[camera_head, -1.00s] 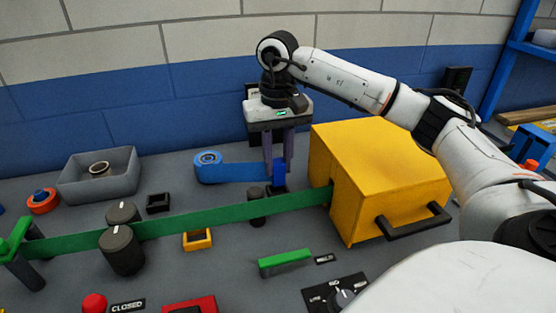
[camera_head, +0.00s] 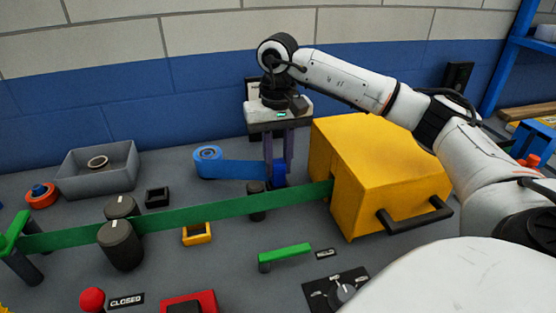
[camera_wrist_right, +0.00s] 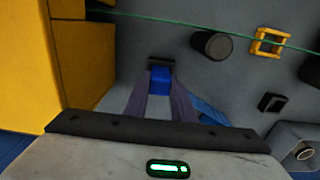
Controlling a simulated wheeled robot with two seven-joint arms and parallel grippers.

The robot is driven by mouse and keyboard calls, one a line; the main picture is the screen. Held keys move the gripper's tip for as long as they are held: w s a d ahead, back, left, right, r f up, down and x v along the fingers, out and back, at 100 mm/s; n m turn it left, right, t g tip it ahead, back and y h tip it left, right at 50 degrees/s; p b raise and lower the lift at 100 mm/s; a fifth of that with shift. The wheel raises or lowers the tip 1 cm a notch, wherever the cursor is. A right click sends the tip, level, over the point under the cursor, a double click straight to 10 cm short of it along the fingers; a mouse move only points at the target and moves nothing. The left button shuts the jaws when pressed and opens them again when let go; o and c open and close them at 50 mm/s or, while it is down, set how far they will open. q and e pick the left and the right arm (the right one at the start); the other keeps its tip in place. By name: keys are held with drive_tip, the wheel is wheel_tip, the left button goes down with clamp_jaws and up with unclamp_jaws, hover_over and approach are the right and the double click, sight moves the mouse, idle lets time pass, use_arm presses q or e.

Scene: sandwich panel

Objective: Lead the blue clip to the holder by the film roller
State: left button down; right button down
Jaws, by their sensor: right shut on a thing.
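The blue clip (camera_head: 279,174) is between the fingertips of my right gripper (camera_head: 277,178), which is shut on it. In the right wrist view the clip (camera_wrist_right: 160,80) shows between the two fingers, with a small dark piece (camera_wrist_right: 161,62) just beyond it. A blue film (camera_head: 245,170) runs from the clip left to the blue film roll (camera_head: 208,153). The fingers partly hide the clip, and I cannot tell whether it touches the panel. A dark roller (camera_head: 256,203) stands just left of and nearer than the clip. I cannot tell which part is the clip's holder.
A green band (camera_head: 220,210) crosses in front, past two dark rollers (camera_head: 120,245), into the yellow box (camera_head: 380,165). A small black frame (camera_head: 157,197) and a yellow frame (camera_head: 197,234) stand on the panel. A grey bin (camera_head: 97,178) is at the left.

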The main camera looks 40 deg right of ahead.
drive_tip(key=shift+f, duration=0.25)
drive_tip(key=shift+f+b, duration=0.45)
drive_tip(key=shift+f, duration=0.25)
drive_tip(key=c, duration=1.4)
unclamp_jaws()
drive_tip(key=shift+r, duration=0.15)
wheel_tip(320, 180, up, 7)
drive_tip(key=p, duration=0.6)
